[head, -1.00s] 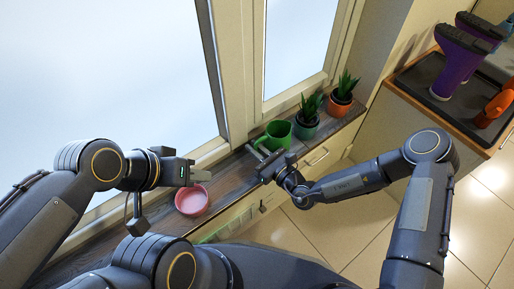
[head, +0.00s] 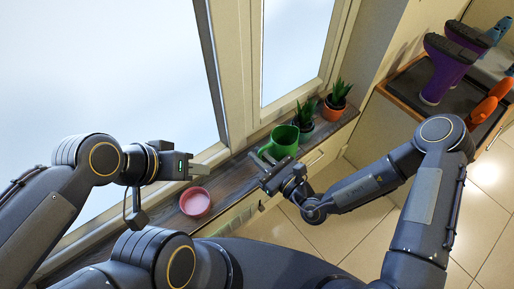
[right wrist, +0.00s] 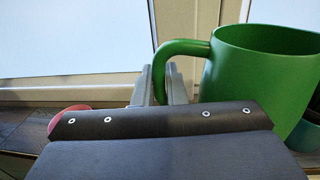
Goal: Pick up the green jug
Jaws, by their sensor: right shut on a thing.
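The green jug (head: 285,140) is near the middle of the head view, over the dark window sill (head: 232,177). It is upright and overlaps the teal plant pot behind it. In the right wrist view the jug (right wrist: 262,70) fills the right side, with its handle (right wrist: 183,47) towards the left. My right gripper (head: 264,160) is shut on the handle, with its fingers (right wrist: 162,88) on either side of it. The jug's base is hidden in the wrist view. My left gripper (head: 206,167) is above the sill, apart from the jug; its finger gap is unclear.
A pink bowl (head: 195,202) stands on the sill below my left gripper. A teal pot (head: 305,134) and an orange pot (head: 334,109) with plants stand beyond the jug. The window borders the sill.

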